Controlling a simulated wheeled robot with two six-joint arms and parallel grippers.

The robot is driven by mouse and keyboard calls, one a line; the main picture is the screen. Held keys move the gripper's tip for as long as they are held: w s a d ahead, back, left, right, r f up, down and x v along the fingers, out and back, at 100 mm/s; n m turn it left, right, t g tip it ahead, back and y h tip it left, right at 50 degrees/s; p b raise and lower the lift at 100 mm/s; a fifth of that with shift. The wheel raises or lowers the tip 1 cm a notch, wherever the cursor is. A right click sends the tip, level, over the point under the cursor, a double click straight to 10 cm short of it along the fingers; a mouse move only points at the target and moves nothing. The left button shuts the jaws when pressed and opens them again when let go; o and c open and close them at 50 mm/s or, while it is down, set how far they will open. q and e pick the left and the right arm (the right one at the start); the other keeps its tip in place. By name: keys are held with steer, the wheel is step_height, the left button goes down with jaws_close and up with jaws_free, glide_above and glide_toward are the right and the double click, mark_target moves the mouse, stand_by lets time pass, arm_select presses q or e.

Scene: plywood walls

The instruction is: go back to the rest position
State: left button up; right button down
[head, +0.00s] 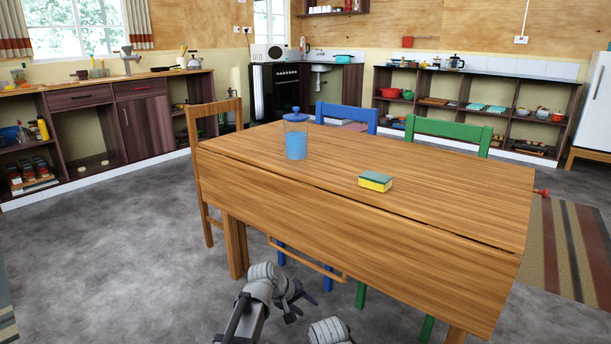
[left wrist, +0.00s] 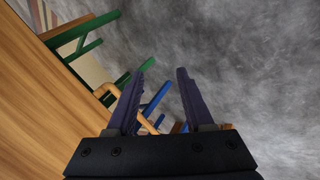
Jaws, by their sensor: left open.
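My left gripper (head: 301,306) is low in front of the wooden table, below the edge of its hanging leaf. In the left wrist view its two dark fingers (left wrist: 158,100) stand apart with nothing between them but floor and chair legs behind. A short piece of my right arm (head: 330,331) shows at the bottom edge of the head view; its gripper is out of view. The table (head: 430,189) carries a blue lidded container (head: 296,140) and a yellow and green sponge (head: 375,181), both clear of my grippers.
A wooden chair (head: 213,112) stands at the table's left end. A blue chair (head: 346,114) and a green chair (head: 448,133) stand behind it. The table leaf (left wrist: 40,110) is close to the left gripper in the wrist view. Grey floor (head: 120,255) is open at left.

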arm_select(q)
steer(key=s+a+r+m+g+y+p, duration=0.2)
steer(key=s+m+p, duration=0.1)
steer(key=s, duration=0.6)
steer(key=s+a+r+m+g+y+p, duration=0.1)
steer(key=s+a+r+m+y+p, duration=0.15)
steer(key=s, duration=0.55)
steer(key=s+a+r+m+g+y+p, duration=0.1)
steer(key=s+r+m+g+y+p, duration=0.15)
steer(key=s, duration=0.65)
step_height(320, 180, up, 36)
steer(key=w+p, duration=0.1)
steer(key=p, duration=3.5)
steer(key=shift+d+f+t+h, duration=0.15)
steer(key=shift+d+t+h, duration=0.2)
steer(key=shift+t, duration=0.1)
arm_select(e)
step_height(320, 180, up, 46)
steer(key=shift+r, duration=0.2)
arm_select(q)
steer(key=shift+w, duration=0.1)
arm_select(e)
steer(key=shift+s, duration=0.1)
